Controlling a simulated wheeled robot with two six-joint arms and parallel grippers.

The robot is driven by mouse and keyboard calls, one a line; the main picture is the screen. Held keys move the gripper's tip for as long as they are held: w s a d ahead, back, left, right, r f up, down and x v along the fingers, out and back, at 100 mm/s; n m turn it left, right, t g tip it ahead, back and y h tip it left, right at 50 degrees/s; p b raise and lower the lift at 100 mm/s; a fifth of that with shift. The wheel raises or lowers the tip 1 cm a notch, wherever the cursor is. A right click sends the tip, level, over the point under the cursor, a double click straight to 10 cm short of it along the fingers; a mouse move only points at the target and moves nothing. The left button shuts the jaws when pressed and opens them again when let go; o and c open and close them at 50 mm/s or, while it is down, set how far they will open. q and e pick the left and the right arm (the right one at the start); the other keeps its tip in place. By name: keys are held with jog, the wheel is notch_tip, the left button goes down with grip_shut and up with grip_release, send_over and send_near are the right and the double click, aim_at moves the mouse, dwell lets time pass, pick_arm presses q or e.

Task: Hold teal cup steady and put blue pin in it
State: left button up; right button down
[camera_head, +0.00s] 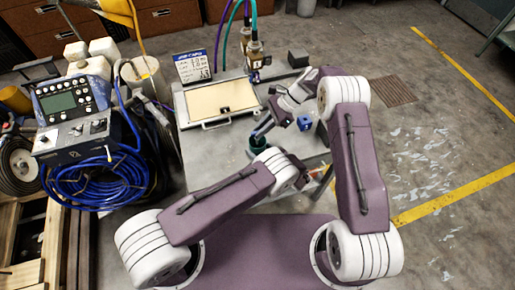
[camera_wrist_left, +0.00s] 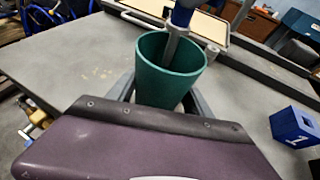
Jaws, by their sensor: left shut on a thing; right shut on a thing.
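The teal cup (camera_wrist_left: 165,90) stands upright between the fingers of my left gripper (camera_wrist_left: 160,101), which is shut on it. In the head view the cup (camera_head: 257,147) is partly hidden by my left arm. The blue pin (camera_wrist_left: 183,15) shows at the top of the left wrist view, with a grey shaft reaching down into the cup's mouth. Its tip is hidden or unclear inside the cup. My right gripper (camera_head: 277,114) is shut on the pin and holds it from above, tilted in the head view.
A blue block marked 1 (camera_wrist_left: 294,127) stands on the grey table right of the cup. A tray with a pale panel (camera_head: 222,99) lies behind, with a small sign (camera_head: 192,66) beyond it. Blue coiled hose (camera_head: 95,175) and a control box are at the left.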

jog(key=shift+f, duration=0.2)
jog(key=c, duration=1.3)
grip_release()
jog(key=shift+c, duration=0.2)
jog(key=v, duration=1.2)
